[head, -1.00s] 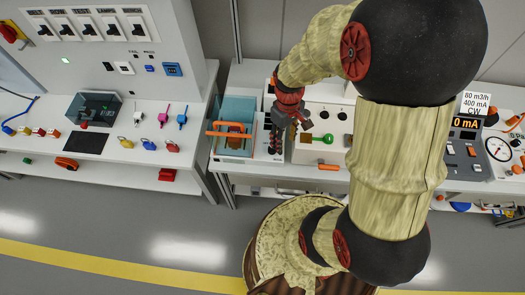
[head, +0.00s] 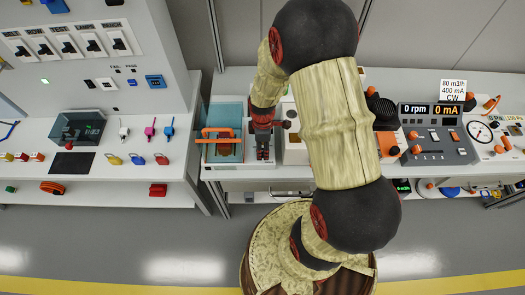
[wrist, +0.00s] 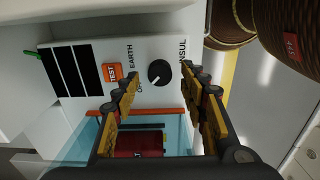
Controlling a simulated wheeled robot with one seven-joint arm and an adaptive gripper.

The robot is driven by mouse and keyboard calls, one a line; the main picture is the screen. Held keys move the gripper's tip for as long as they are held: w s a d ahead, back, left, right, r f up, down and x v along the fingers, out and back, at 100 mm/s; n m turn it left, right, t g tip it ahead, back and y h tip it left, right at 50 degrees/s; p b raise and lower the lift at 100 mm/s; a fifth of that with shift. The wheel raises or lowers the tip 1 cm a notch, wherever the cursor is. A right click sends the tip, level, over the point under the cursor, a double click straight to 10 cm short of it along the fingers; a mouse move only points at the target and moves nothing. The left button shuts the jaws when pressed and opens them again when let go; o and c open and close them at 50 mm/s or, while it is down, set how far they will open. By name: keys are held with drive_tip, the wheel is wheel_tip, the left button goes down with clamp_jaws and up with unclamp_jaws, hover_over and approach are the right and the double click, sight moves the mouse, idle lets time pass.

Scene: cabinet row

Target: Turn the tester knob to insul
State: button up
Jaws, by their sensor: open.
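The tester's pale panel (wrist: 85,45) fills the upper left of the wrist view. Its round black knob (wrist: 160,72) has a white pointer mark aimed down-left, toward a partly hidden label starting with O. The EARTH label (wrist: 131,54) is left of the knob and the INSUL label (wrist: 183,50) is right of it. My gripper (wrist: 161,78) is open and empty, its fingertips either side of the knob in the picture; I cannot tell whether they touch it. In the head view my gripper (head: 262,150) hangs over the tester, hiding the knob.
An orange TEST button (wrist: 112,72) is beside the knob. A clear blue box (head: 222,117) with an orange handle (head: 217,132) stands just left of my gripper. A grey console (head: 440,145) is to the right. A bench with padlocks (head: 115,159) is at left.

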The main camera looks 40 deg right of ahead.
drive_tip(key=shift+f, duration=1.05)
drive_tip(key=shift+c, duration=1.2)
clamp_jaws()
